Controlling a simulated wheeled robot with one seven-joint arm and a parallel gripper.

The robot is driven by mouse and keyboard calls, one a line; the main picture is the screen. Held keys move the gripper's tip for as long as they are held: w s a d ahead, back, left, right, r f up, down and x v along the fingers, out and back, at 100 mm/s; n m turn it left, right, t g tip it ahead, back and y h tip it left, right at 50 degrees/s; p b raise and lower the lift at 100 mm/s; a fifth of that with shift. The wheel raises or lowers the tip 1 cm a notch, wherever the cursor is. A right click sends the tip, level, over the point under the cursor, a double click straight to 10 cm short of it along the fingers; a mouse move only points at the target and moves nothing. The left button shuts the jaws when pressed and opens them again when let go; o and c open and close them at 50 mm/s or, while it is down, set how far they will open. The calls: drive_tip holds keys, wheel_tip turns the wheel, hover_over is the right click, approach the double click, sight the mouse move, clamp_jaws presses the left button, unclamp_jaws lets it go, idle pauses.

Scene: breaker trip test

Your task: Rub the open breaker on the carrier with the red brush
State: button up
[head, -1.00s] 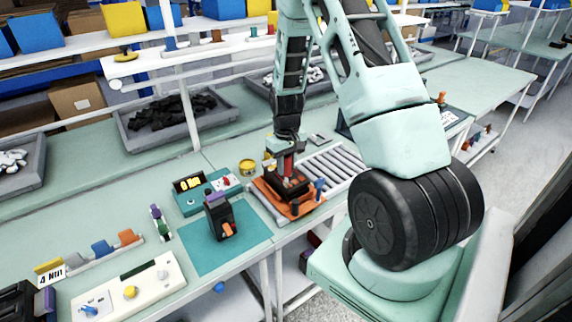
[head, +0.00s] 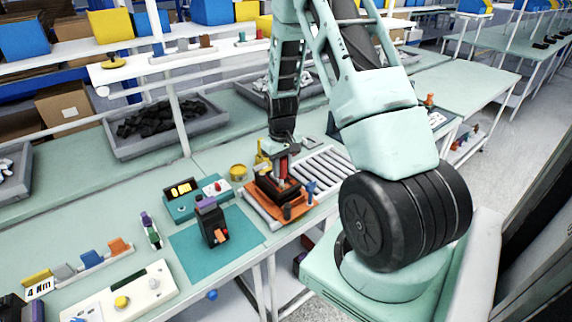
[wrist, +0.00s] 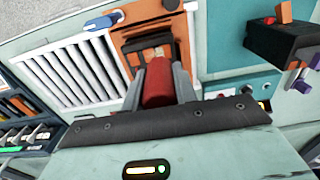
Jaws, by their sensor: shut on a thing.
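My gripper (wrist: 158,88) is shut on the red brush (wrist: 157,82), whose red handle stands between the two grey fingers. In the head view my gripper (head: 281,152) is over the orange carrier (head: 297,211), which sits at the left end of the roller track. The open breaker (head: 266,187) lies on the carrier, dark with an orange-brown inside. In the wrist view the breaker (wrist: 140,47) shows just beyond the brush, on the orange carrier (wrist: 128,33). The brush tip is hidden behind the handle, so I cannot tell whether it touches the breaker.
A second dark breaker (head: 212,225) stands on a teal mat (head: 189,247) to the left. A teal meter box (head: 181,205) and a yellow tin (head: 238,172) are behind. The roller track (head: 321,170) runs right. A blue-topped peg (head: 311,188) stands at the carrier's right edge.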

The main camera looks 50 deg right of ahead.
drive_tip(key=shift+w+a, duration=0.25)
drive_tip(key=shift+a, duration=0.6)
drive_tip(key=shift+r, duration=0.1)
drive_tip(key=shift+r+p, duration=2.1)
drive_tip(key=shift+r, duration=0.8)
wheel_tip(320, 180, up, 3)
drive_tip(key=shift+p, duration=1.1)
